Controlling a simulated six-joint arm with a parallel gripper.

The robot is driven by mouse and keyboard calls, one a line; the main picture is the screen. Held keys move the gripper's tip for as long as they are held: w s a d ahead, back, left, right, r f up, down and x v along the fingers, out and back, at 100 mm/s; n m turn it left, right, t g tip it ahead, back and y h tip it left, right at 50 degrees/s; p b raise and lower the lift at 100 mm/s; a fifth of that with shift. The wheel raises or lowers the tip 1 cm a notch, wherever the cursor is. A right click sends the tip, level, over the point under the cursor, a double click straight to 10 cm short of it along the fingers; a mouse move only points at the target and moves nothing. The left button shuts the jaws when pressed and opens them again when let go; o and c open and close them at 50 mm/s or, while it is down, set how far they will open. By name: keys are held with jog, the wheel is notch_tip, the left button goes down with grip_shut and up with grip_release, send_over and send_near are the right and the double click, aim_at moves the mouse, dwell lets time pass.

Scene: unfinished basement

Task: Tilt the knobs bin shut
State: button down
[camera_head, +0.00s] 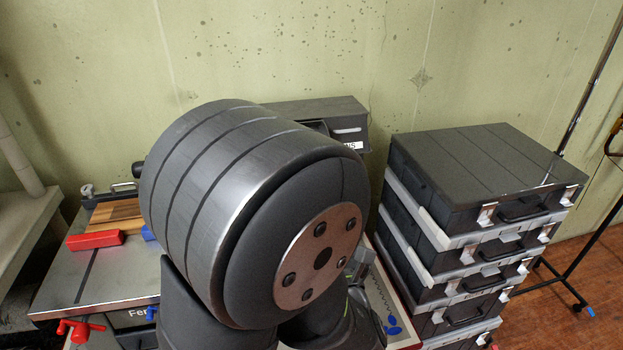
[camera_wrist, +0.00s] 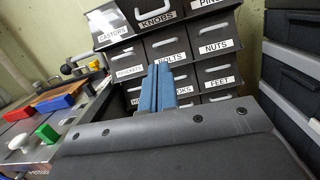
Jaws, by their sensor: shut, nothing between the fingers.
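The knobs bin (camera_wrist: 175,14) is in the top row of a dark cabinet of labelled bins, at the top edge of the wrist view. Its front looks tipped outward, with a pale handle and a KNOBS label; its top is cut off, so I cannot tell how far it leans. My gripper (camera_wrist: 159,72) shows as two blue fingers pressed together, empty, in front of the bolts bin (camera_wrist: 180,46) and below the knobs bin, apart from it. In the head view my arm hides the gripper and most of the cabinet (camera_head: 318,107).
The castors bin (camera_wrist: 112,42) and pins bin (camera_wrist: 228,18) flank the knobs bin. A stack of dark cases (camera_head: 480,175) stands close on the right. The wall is behind the cabinet.

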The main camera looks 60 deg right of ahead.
jog(key=r+x, duration=0.2)
jog(key=x, duration=1)
jog(key=shift+r+n, duration=0.4)
jog(key=shift+d+r, duration=0.1)
jog(key=shift+w+r+g+y, duration=0.1)
jog(key=shift+r+g+y, duration=0.05)
jog(key=shift+g+y, duration=0.25)
